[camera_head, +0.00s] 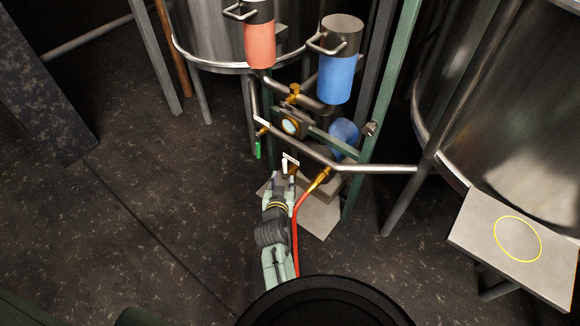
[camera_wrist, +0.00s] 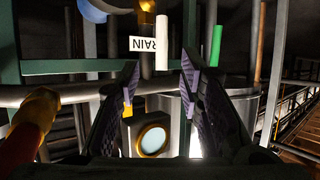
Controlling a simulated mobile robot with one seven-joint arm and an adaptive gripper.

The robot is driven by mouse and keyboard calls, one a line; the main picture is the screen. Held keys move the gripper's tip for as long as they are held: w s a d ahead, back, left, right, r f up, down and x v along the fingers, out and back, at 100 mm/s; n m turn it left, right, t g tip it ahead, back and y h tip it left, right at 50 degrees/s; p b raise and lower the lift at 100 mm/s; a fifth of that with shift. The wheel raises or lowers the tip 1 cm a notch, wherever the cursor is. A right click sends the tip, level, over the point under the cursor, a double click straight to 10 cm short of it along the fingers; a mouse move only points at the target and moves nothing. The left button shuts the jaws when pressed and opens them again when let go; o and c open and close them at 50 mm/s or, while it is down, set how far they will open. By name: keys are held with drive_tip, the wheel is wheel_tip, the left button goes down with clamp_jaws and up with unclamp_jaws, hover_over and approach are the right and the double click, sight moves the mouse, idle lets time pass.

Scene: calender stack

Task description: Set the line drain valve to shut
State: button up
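A white plate with lettering that reads "RAIN", partly covered, shows in the wrist view (camera_wrist: 142,44). A white lever handle (camera_wrist: 162,42) stands beside it, below a brass valve body (camera_wrist: 147,8), lying in line with the gap between my fingers.
A round gauge (camera_head: 290,125) and steel pipes (camera_head: 375,168) crowd above my gripper. A red hose (camera_head: 297,225) runs close to its right. Red (camera_head: 260,46) and blue (camera_head: 338,78) canisters hang above. A green post (camera_head: 362,165) stands right. Floor at left is clear.

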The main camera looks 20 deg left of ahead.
sight(285, 167)
drive_tip(key=x, duration=1)
drive_tip(key=shift+a+r, duration=0.15)
drive_tip(key=shift+r, duration=0.1)
drive_tip(key=shift+c, duration=0.4)
clamp_jaws()
